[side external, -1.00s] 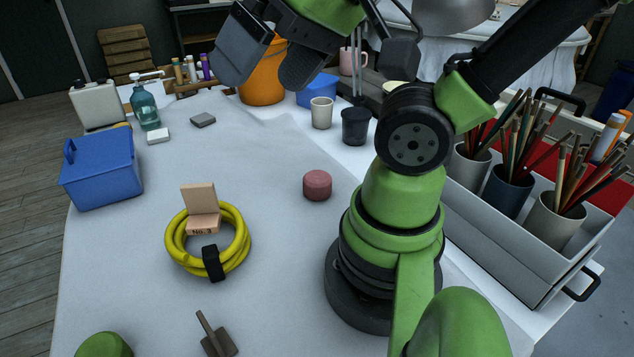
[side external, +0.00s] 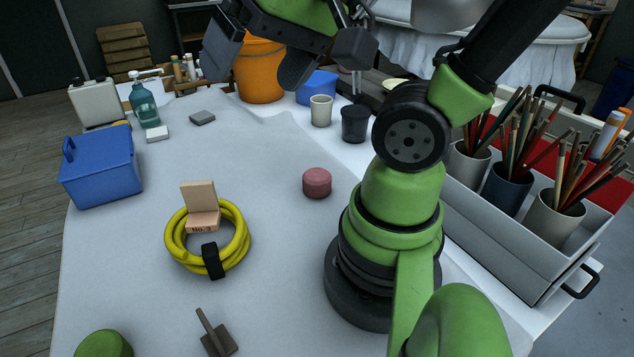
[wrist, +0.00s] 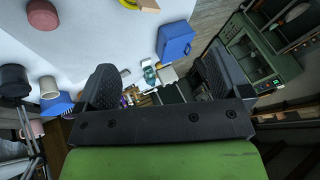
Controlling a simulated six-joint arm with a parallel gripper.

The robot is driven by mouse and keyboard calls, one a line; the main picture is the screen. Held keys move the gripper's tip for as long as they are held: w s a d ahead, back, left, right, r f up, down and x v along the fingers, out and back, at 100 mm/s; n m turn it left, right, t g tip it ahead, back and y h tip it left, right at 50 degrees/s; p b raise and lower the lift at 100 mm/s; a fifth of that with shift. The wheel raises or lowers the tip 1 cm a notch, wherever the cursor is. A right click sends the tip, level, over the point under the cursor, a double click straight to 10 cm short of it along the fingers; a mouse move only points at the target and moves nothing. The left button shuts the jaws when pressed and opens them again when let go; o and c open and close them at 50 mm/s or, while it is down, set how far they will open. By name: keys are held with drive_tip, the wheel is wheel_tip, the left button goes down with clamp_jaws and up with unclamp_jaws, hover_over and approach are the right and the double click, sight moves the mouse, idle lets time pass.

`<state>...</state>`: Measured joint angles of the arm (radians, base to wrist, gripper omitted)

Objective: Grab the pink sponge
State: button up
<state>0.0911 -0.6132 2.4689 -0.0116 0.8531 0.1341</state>
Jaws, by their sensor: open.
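The pink sponge (side external: 317,182) is a short round block on the pale cloth, left of my arm's base. It also shows in the wrist view at the top left edge (wrist: 42,15). My gripper (side external: 258,62) is raised high over the far part of the table, in front of the orange bucket in the side view. Its two dark fingers are spread with nothing between them, well apart from the sponge. In the wrist view my gripper (wrist: 160,82) points away from the sponge, towards the far end of the table and the background.
A yellow coil (side external: 176,244) with beige blocks (side external: 200,196) lies left of the sponge. A blue caddy (side external: 100,168) stands at left. Cups (side external: 321,111), an orange bucket (side external: 259,80) and a blue box (side external: 318,88) are behind. Cloth around the sponge is clear.

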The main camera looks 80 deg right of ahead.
drive_tip(key=w+d+f+m+g+h, duration=0.25)
drive_tip(key=w+d+f+m, duration=0.2)
drive_tip(key=d+m, duration=0.4)
drive_tip(key=m+g+y, duration=0.2)
drive_tip(key=m+g, duration=0.2)
drive_tip(key=m, duration=0.8)
hover_over(317, 174)
drive_tip(key=shift+n+h, duration=0.25)
drive_tip(key=f, duration=1.5)
drive_tip(key=shift+w+d+f, duration=0.1)
drive_tip(key=shift+d+f, duration=0.15)
drive_tip(key=shift+d, duration=0.1)
wheel_tip(317, 174, down, 4)
drive_tip(key=shift+f, duration=0.1)
drive_tip(key=shift+a+f, duration=0.15)
drive_tip(key=shift+f, duration=1.35)
drive_tip(key=shift+a+f, duration=0.15)
drive_tip(key=shift+f, duration=1.3)
drive_tip(key=c, duration=1)
